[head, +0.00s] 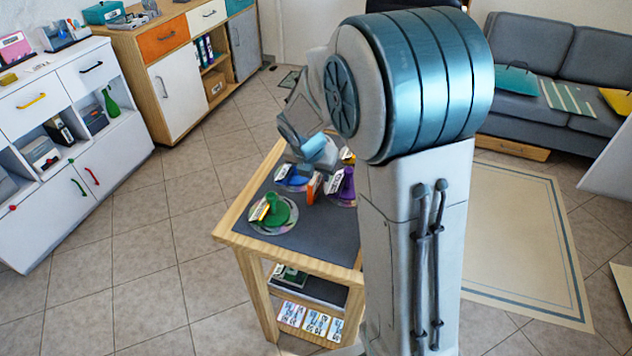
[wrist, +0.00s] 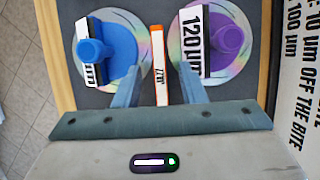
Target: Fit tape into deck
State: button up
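A narrow orange-and-white upright item (wrist: 159,65), possibly the tape, stands on the small table between a blue piece and a purple piece. It also shows in the head view as an orange block (head: 313,187). My gripper (wrist: 160,72) is open above the table, one finger on each side of this item, with a visible gap on both sides. In the head view my arm covers part of the table, and the fingertips are hard to make out. I cannot tell which thing is the deck.
Blue (wrist: 106,50), purple (wrist: 222,42) and green (head: 272,212) pieces with labels stand on shiny discs on the table's dark top (head: 320,245). A shelf below holds a dark green item (head: 290,277) and cards (head: 316,322). White cabinet (head: 75,185) and wooden cabinet (head: 178,80) stand left.

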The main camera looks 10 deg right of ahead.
jog(key=shift+f, duration=0.2)
dwell(0.3)
grip_shut()
jog(key=shift+r, duration=0.1)
